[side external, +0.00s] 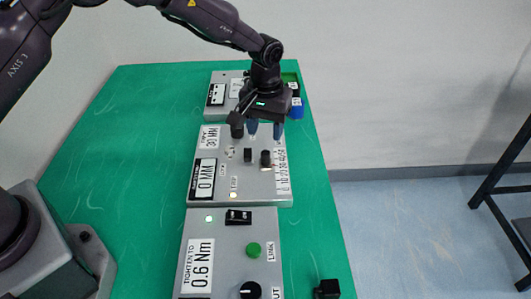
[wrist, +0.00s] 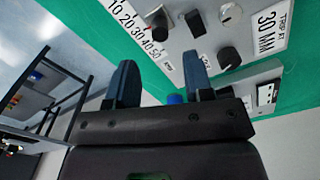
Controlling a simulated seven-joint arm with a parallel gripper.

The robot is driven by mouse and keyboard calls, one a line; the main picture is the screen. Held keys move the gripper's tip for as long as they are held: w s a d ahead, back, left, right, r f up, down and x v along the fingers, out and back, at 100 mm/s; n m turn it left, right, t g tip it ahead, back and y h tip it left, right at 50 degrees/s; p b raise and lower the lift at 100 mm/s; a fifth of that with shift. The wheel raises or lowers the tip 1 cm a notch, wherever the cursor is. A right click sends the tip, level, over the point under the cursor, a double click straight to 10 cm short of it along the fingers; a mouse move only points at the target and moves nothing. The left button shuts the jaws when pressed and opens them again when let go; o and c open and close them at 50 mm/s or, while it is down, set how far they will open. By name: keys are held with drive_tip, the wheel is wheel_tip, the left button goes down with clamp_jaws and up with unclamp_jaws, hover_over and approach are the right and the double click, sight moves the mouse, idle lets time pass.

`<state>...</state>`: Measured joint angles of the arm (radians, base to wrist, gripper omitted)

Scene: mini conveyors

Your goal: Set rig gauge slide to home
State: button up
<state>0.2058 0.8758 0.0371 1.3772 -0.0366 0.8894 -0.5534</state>
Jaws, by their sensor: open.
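The gauge slide appears to be the black knob (side external: 266,157) beside the 10 to 50 scale (side external: 282,170) on the middle grey panel (side external: 262,198). It also shows in the wrist view as a dark knob (wrist: 160,24) near the 40–50 end of the scale (wrist: 137,32). My gripper (side external: 265,131) is open and empty, above the far edge of that panel. In the wrist view, its two blue fingers (wrist: 157,65) stand apart, with the knob beyond them and not between them.
The same panel has a black switch (side external: 248,154), a round black knob (side external: 237,131) and a 30 MM trip label (side external: 210,138). A nearer panel (side external: 228,263) has a green button (side external: 253,249). Another panel (side external: 219,78) and a blue object (side external: 297,110) are behind. Green tabletop (side external: 130,180) is clear at left.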

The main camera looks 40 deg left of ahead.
sight(266, 153)
wheel_tip(266, 153, down, 8)
drive_tip(key=shift+r, duration=0.1)
drive_tip(key=shift+c, duration=0.4)
clamp_jaws()
